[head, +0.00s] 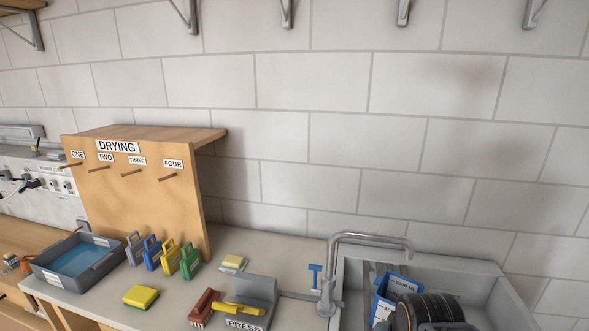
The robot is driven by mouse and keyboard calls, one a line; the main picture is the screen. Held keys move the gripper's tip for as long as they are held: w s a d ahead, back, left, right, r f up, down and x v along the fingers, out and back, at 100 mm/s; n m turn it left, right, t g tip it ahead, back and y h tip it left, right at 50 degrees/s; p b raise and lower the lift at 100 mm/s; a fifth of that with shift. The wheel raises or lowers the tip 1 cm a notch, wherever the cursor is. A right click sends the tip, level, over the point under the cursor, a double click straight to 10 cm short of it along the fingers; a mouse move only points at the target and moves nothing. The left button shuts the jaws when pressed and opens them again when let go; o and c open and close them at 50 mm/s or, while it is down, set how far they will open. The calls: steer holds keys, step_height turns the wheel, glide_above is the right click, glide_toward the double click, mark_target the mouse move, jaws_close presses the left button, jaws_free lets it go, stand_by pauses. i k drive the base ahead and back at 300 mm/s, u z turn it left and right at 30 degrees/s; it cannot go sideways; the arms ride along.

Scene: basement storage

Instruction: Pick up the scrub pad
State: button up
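A yellow pad with a green lower layer (141,297) lies flat on the counter, in front of the coloured handled pieces. A smaller pale yellow pad (234,263) lies farther back, near the wall, on or against something whitish. I cannot tell from looks alone which one is the scrub pad. Neither pad is held or covered. My gripper's fingers are not in view.
A blue-filled grey tub (78,262) stands left. Grey, blue, yellow and green (190,261) handled pieces stand beside it. The tap (329,270) and sink (508,299) are farther right.

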mark_target(141, 297)
steer(key=u, duration=0.4)
steer(key=k, duration=1.1)
steer(key=u, duration=1.5)
steer(key=i, duration=1.2)
steer(key=z, duration=0.8)
